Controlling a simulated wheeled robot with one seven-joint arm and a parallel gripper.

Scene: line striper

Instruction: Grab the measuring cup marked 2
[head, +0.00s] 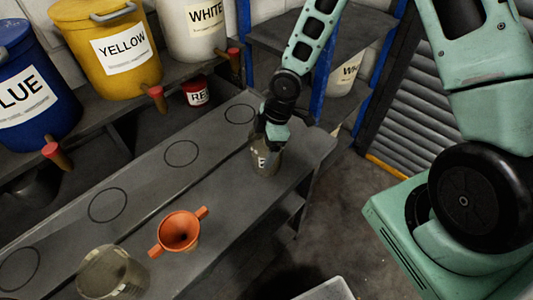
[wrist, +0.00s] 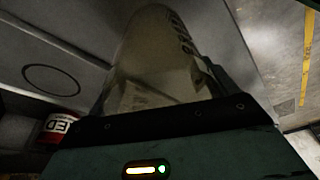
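A translucent measuring cup (head: 265,162) with a dark mark stands near the far right end of the grey bench in the head view. I cannot read the mark for certain. My gripper (head: 270,138) is right at this cup's top and hides its rim. In the wrist view the cup (wrist: 160,60) fills the space between my fingers; whether they press on it is not clear. A second, larger-looking translucent cup (head: 112,272) stands at the near left, its mark too unclear to read.
An orange funnel (head: 180,232) with two side handles sits on the bench (head: 225,245) between the cups. Blue (head: 35,90), yellow (head: 108,45) and white (head: 195,30) buckets with taps stand on the shelf behind. A small red can (head: 196,92) is below them. Several circles mark the bench.

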